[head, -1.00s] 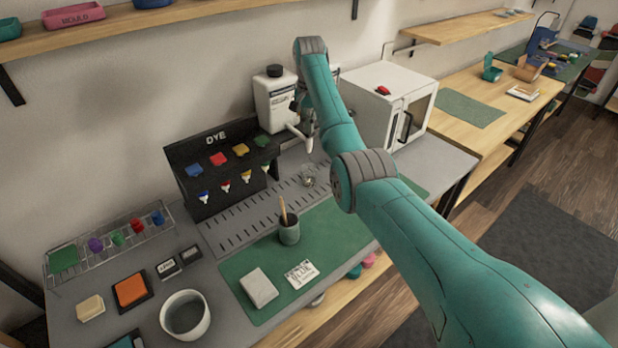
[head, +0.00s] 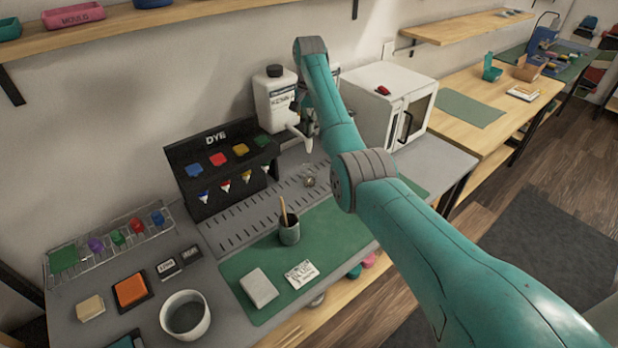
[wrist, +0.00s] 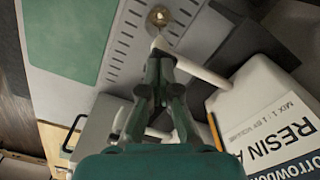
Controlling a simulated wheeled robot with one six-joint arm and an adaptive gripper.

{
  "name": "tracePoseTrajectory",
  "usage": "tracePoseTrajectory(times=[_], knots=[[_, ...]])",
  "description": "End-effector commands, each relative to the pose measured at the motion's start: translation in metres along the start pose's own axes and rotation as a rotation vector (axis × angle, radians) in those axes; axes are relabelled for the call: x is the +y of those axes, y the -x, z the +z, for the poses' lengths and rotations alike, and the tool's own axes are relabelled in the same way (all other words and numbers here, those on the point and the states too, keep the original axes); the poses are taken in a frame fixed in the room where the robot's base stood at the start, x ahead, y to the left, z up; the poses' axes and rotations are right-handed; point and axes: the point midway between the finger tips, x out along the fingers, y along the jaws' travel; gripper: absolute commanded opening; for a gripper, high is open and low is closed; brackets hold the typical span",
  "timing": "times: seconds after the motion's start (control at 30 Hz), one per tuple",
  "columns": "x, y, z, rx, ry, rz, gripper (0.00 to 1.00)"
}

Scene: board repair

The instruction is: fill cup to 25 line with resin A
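The resin A dispenser (head: 276,100) is a white bottle with a dark cap and a white spout (head: 300,136) at the back of the bench. Its label reads RESIN A in the wrist view (wrist: 272,125). A small clear cup (head: 309,177) stands on the slotted grate below the spout. It also shows in the wrist view (wrist: 159,17), with an amber tint inside; its lines and fill level are too small to read. My gripper (wrist: 161,58) is at the spout, its fingertips close together. Whether a tap handle sits between them is hidden.
A black dye rack (head: 220,165) stands left of the dispenser, and a white oven (head: 385,100) right of it. A white bowl (head: 185,315) is at the front left.

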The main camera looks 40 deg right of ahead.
Motion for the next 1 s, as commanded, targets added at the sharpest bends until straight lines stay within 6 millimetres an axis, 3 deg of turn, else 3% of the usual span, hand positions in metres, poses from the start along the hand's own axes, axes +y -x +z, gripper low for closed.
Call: tracePoseTrajectory(times=[0.43, 0.7, 1.0], knots=[[0.000, -0.001, 0.000, -0.001, 0.000, 0.001, 0.00], [0.000, 0.015, 0.000, -0.001, 0.000, 0.001, 0.00], [0.000, 0.016, 0.000, 0.000, 0.000, 0.000, 0.00]])
